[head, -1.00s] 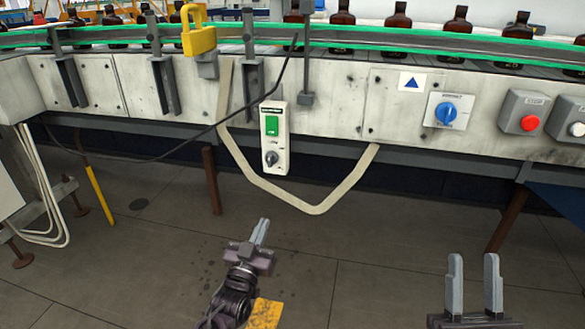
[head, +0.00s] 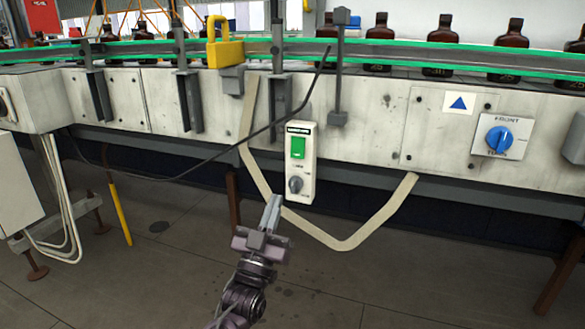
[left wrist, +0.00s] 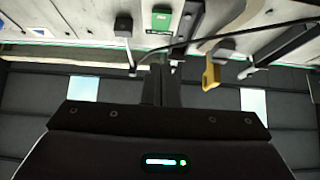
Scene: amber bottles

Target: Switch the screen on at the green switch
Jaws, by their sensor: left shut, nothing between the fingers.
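The green switch (head: 298,147) sits on the upper half of a narrow pale control box (head: 308,172) on the conveyor's front panel. A grey knob (head: 296,184) is below it on the same box. My left gripper (head: 272,205) is shut and empty, below and slightly left of the box, apart from the switch in the picture. Its shut fingers also show in the left wrist view (left wrist: 161,80). My right gripper is out of view. I see no screen.
A black cable (head: 225,150) sags across the panel left of the switch, and a beige strap (head: 345,247) loops below the box. A yellow padlock (head: 225,52) is at upper left. A blue rotary switch (head: 499,139) is at right. Amber bottles (head: 445,32) line the conveyor.

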